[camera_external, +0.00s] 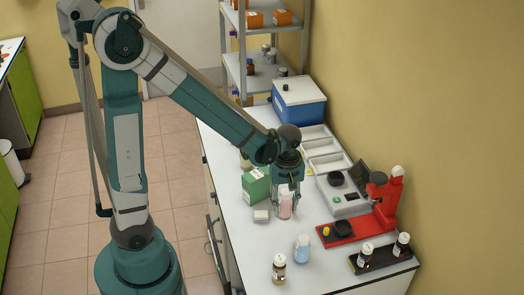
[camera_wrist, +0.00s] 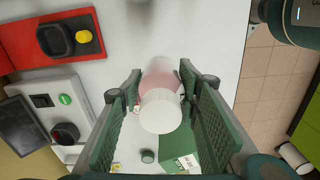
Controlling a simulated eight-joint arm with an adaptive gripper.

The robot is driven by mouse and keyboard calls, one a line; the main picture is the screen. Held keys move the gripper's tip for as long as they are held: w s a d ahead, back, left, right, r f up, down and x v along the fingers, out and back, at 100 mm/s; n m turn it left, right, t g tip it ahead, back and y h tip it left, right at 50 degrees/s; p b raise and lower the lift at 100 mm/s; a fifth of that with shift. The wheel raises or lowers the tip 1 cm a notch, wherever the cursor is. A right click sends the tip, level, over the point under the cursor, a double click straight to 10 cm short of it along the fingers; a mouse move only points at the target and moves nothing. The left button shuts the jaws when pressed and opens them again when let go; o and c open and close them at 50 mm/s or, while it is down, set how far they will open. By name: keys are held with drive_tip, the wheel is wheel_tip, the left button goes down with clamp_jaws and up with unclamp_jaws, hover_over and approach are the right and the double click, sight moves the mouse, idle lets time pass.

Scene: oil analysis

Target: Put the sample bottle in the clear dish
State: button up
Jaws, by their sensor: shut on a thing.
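My gripper (camera_wrist: 165,85) points down over the white bench and is shut on a pink bottle with a white cap (camera_wrist: 160,110). The bottle's pink body (camera_external: 285,208) shows between the fingers in the external view. It looks upright, and I cannot tell whether its base touches the bench. In the wrist view the cap faces the camera and the fingers stand on either side. I cannot make out a clear dish for certain in either view.
A red stand (camera_external: 345,232), a grey instrument (camera_external: 338,195) and a dark rack (camera_external: 382,256) are at right.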

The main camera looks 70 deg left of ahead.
drive_tip(key=w+a+r, duration=0.1)
drive_tip(key=w+a, duration=0.3)
drive_tip(key=a, duration=0.8)
drive_tip(key=w+a, duration=0.5)
drive_tip(key=a, duration=0.8)
drive_tip(key=s+a, duration=0.2)
drive_tip(key=a, duration=1.2)
drive_tip(key=s+a+n+p, duration=0.1)
drive_tip(key=s+a, duration=0.2)
drive_tip(key=a, duration=1.2)
drive_tip(key=shift+f, duration=0.15)
drive_tip(key=shift+f, duration=0.1)
drive_tip(key=shift+f, duration=3.05)
drive_tip(key=shift+f, duration=1.85)
